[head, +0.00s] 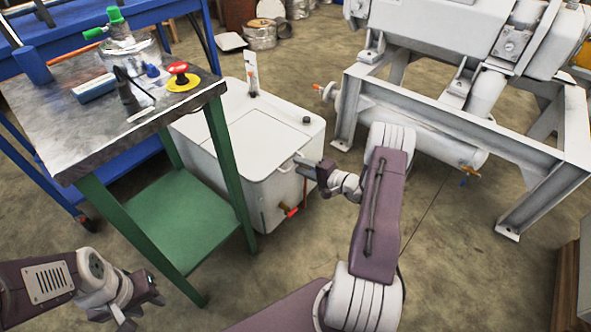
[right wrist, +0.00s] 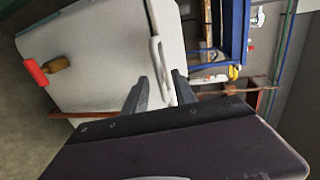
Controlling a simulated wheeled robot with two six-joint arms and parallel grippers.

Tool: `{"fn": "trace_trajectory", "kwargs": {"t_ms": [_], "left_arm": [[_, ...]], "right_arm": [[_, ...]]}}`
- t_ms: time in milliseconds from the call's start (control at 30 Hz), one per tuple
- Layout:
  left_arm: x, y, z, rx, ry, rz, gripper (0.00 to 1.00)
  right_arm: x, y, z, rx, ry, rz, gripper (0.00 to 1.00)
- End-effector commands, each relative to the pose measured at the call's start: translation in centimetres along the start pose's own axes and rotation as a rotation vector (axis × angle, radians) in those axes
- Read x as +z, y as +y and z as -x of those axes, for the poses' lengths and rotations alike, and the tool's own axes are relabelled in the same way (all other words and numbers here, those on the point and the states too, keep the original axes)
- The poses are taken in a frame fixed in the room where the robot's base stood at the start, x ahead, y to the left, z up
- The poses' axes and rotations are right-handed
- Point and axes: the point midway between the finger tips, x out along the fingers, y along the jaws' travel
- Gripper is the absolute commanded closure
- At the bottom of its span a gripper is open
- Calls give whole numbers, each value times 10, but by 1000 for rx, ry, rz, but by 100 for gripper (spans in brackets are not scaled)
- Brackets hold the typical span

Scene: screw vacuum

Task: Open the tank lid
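The white tank (head: 272,195) stands on the floor beside the green-legged table. Its flat white lid (head: 268,130) looks closed on top. A small white handle (head: 287,167) sits at the lid's front right edge; it also shows as a white bar in the right wrist view (right wrist: 154,50). My right gripper (head: 302,168) is at this handle. In the right wrist view its two dark fingers (right wrist: 160,92) are apart, with the handle's lower end appearing between them; contact cannot be told. My left gripper (head: 138,312) is low at the left, apart from the tank, with its fingers spread and empty.
A table (head: 150,130) with a green lower shelf (head: 180,215) stands close left of the tank, with tools on top. A grey metal machine frame (head: 480,125) stands to the right. The floor in front is clear.

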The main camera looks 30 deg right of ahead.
Motion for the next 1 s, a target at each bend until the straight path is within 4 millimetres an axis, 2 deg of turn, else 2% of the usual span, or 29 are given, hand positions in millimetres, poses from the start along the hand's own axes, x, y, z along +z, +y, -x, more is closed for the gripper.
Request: {"fn": "trace_trajectory", "kwargs": {"t_ms": [33, 200, 467, 567, 600, 1000], "left_arm": [[1, 0, -9, 0, 0, 0, 64], [2, 0, -15, 0, 0, 0, 64], [2, 0, -14, 0, 0, 0, 64], [2, 0, -14, 0, 0, 0, 64], [2, 0, -14, 0, 0, 0, 64], [2, 0, -14, 0, 0, 0, 64]], "right_arm": [[1, 4, -10, -2, -3, 3, 68], [0, 1, -25, 0, 0, 2, 68], [0, -1, -26, 0, 0, 0, 68], [0, -1, -26, 0, 0, 0, 95], [0, -1, -26, 0, 0, 0, 100], [0, 0, -26, 0, -1, 0, 100]]}}
